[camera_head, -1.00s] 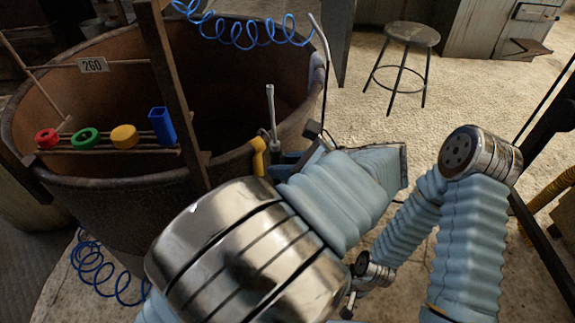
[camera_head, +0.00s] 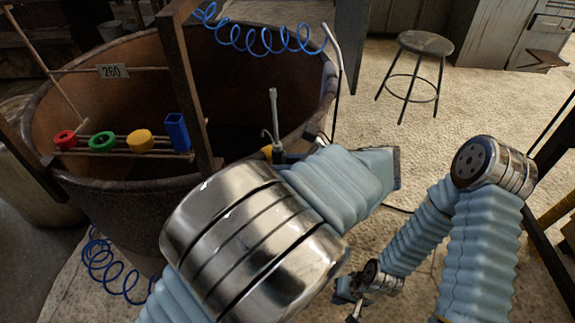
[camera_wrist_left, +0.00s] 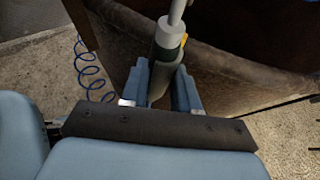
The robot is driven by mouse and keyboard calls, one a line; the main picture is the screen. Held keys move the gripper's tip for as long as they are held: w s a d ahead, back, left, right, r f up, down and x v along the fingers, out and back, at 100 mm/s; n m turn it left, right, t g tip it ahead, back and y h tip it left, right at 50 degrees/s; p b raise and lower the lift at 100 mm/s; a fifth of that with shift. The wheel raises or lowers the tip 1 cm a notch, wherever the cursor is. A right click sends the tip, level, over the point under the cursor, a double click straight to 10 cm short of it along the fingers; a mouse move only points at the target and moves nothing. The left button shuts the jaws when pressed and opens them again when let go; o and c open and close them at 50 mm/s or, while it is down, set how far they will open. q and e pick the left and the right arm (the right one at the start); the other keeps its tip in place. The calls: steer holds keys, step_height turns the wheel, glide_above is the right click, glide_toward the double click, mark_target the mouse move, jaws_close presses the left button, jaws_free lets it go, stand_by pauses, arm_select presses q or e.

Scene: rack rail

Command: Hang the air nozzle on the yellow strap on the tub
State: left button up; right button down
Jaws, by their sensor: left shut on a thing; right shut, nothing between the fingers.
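The air nozzle (camera_head: 274,105) stands nearly upright as a grey metal rod with a small hooked lever, at the tub's near right rim. My left gripper (camera_head: 283,156) is shut on its lower part. The left wrist view shows the nozzle's dark green-grey body (camera_wrist_left: 166,48) between my two blue fingers. The yellow strap (camera_head: 266,151) is on the rim just left of the gripper, mostly hidden. A sliver of yellow (camera_wrist_left: 185,40) shows behind the nozzle in the wrist view. I cannot tell whether they touch. My right gripper (camera_head: 349,292) is shut and empty, low and well away.
The brown tub (camera_head: 110,200) fills the left. A blue coiled hose (camera_head: 260,40) hangs behind. A stool (camera_head: 425,45) stands on open floor at right.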

arm_select(q)
steer(key=shift+f+b, duration=0.5)
steer(key=shift+f, duration=0.8)
steer(key=shift+f, duration=0.7)
steer(key=o, duration=0.9)
